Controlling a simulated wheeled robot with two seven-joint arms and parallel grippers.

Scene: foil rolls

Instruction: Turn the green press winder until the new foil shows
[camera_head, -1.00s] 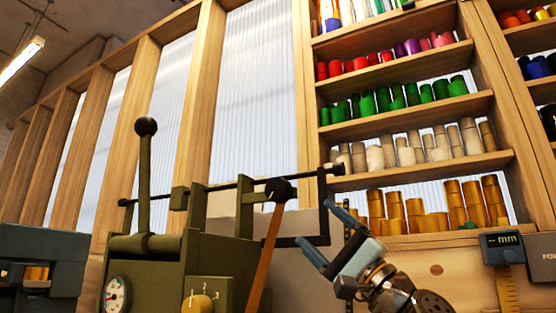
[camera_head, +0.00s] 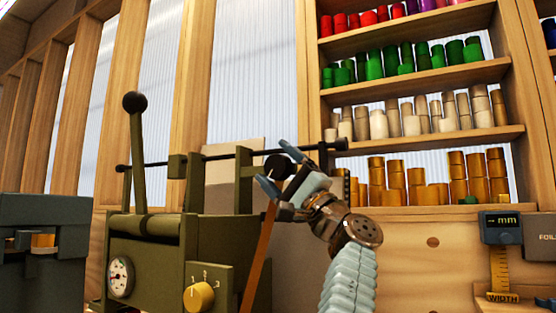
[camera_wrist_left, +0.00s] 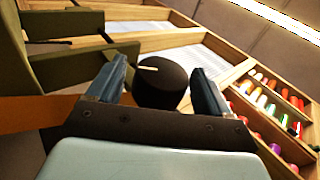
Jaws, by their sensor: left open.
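The green press (camera_head: 150,250) stands left of centre in the head view, with a gauge, a yellow dial and a long ball-topped lever. A dark rod runs across its top to the black winder knob (camera_head: 277,166). An orange-brown foil strip (camera_head: 262,250) hangs below the knob. My left gripper (camera_head: 281,180) is open at the knob. In the left wrist view the knob (camera_wrist_left: 162,88), with a pale mark on its face, sits between the two blue fingers (camera_wrist_left: 158,86). I cannot tell whether they touch it. My right gripper is not in view.
A shelf unit (camera_head: 420,82) with coloured foil rolls stands behind on the right. A grey-blue machine (camera_head: 40,240) stands at the left edge. A width gauge (camera_head: 500,255) is at the lower right. The press's upright posts and rod are close to my left gripper.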

